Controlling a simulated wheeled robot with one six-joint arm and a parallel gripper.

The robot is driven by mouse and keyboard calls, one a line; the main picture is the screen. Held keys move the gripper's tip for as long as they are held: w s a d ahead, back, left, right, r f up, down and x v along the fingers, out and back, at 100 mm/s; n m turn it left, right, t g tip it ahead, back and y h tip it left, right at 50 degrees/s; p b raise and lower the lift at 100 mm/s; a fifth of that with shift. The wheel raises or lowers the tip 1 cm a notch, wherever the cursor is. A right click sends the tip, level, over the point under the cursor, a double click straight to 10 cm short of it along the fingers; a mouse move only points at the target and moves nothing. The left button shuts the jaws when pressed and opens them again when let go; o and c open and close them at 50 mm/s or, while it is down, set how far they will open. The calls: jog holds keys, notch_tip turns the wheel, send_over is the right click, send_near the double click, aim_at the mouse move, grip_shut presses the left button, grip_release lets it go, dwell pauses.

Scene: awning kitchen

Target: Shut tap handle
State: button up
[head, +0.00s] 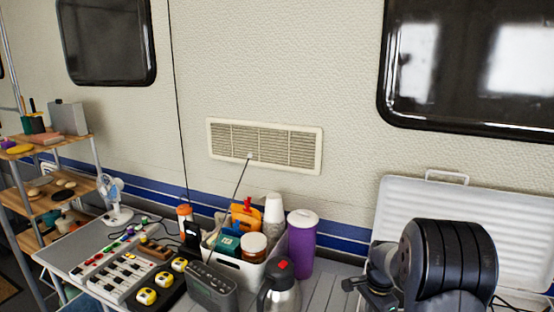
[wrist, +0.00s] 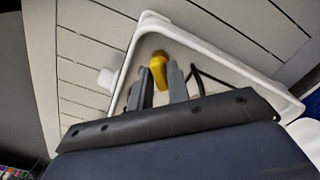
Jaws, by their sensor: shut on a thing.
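A yellow piece (wrist: 158,68), which looks like the tap handle, shows at the tips of my gripper (wrist: 161,82) in the wrist view. The two grey fingers stand on either side of its lower end and are shut on it. The rest of the tap is hidden behind the fingers and the dark gripper body. In the head view my arm fills the lower right, and I cannot make out the handle there.
A white-rimmed basin or case (wrist: 215,52) surrounds the fingers on a slatted grey table (wrist: 85,55). An open white lid (head: 510,222) stands behind my arm. A purple container (head: 301,245), a metal jug (head: 280,296) and a radio (head: 210,287) stand to the left.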

jog(key=m, duration=0.3)
jog(key=shift+m, duration=2.7)
jog(key=o, duration=1.2)
jog(key=shift+r, duration=0.1)
jog(key=shift+r+p, duration=2.25)
jog(key=shift+r, duration=1.2)
jog(key=shift+f, duration=0.15)
